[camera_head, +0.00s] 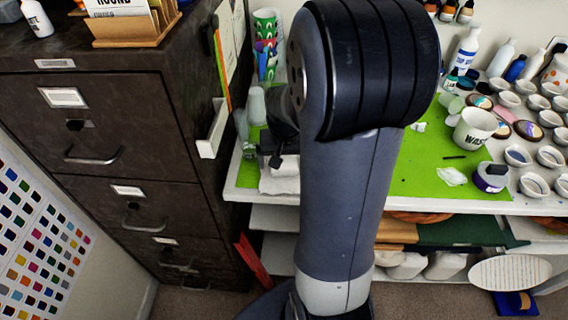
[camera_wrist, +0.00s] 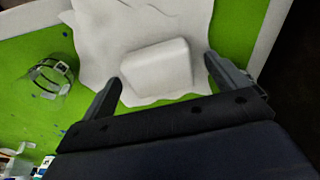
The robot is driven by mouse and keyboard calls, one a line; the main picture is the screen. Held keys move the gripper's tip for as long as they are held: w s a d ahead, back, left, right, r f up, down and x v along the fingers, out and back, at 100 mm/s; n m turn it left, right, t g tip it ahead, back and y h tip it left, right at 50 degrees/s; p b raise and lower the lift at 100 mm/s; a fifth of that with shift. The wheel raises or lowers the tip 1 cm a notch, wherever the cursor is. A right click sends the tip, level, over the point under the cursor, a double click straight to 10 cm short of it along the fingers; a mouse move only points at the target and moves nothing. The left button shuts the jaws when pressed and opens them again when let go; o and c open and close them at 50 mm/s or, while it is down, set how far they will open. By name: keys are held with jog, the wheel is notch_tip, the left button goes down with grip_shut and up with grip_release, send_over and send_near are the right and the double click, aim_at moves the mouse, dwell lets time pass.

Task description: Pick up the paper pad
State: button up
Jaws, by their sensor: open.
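In the wrist view a white, rounded block-like pad (camera_wrist: 158,66) lies on a crumpled white sheet (camera_wrist: 105,32), which I take to be the paper pad. My gripper (camera_wrist: 163,82) is open, with one finger to the left of the pad and the other to its right. The fingers look apart from the pad; how high they are above it I cannot tell. In the head view the pad (camera_head: 286,166) shows small at the table's left end, partly hidden by my arm, with my gripper (camera_head: 276,158) close by it.
A clear cup (camera_wrist: 50,78) stands on the green mat (camera_wrist: 25,45) left of the sheet. In the head view a dark filing cabinet (camera_head: 110,145) stands beside the table's left end. A white cup (camera_head: 474,130) and several small bowls crowd the right side.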

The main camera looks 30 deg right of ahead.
aim_at(284, 162)
jog(key=shift+f, duration=0.1)
jog(key=c, duration=1)
jog(key=shift+c, duration=0.2)
notch_tip(284, 162, up, 10)
jog(key=o, duration=0.3)
jog(key=shift+c, duration=1.2)
